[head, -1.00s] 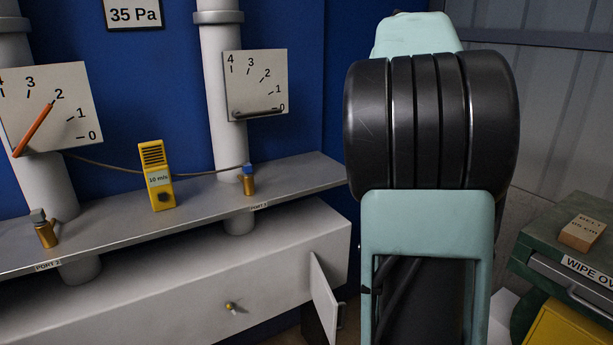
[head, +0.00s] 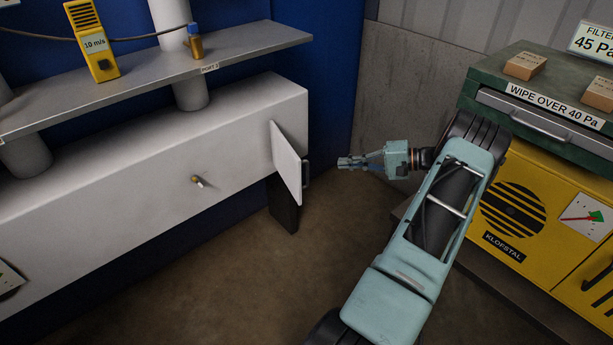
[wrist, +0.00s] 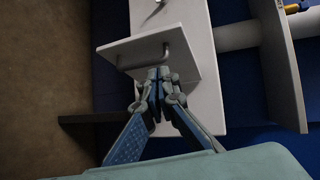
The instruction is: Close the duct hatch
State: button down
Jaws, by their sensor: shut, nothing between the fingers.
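The duct hatch (head: 286,165) is a thin white panel that stands open, jutting out from the right end of the long white duct (head: 130,170). Its small grey handle (head: 306,173) is on the face turned to the right. My gripper (head: 341,162) is shut and empty, just right of the handle and apart from it in the head view. In the wrist view the hatch (wrist: 128,50) lies ahead of my gripper (wrist: 158,72), and the fingertips appear just below the bar handle (wrist: 146,60). The gap between them is hard to judge there.
A dark post (head: 283,205) stands below the hatch. A grey shelf (head: 245,55) runs above the duct. A yellow cabinet (head: 540,220) with a green top drawer unit stands on the right. The floor (head: 250,285) in front of the duct is clear.

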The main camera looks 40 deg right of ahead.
jog(key=s+d+t, duration=0.1)
jog(key=s+t, duration=0.2)
jog(key=b, duration=0.1)
send_near(291, 160)
jog(key=w+a, duration=0.1)
jog(key=shift+w+a+r+m+y, duration=0.1)
jog(key=shift+a+r+m+y, duration=0.25)
jog(key=shift+a, duration=0.35)
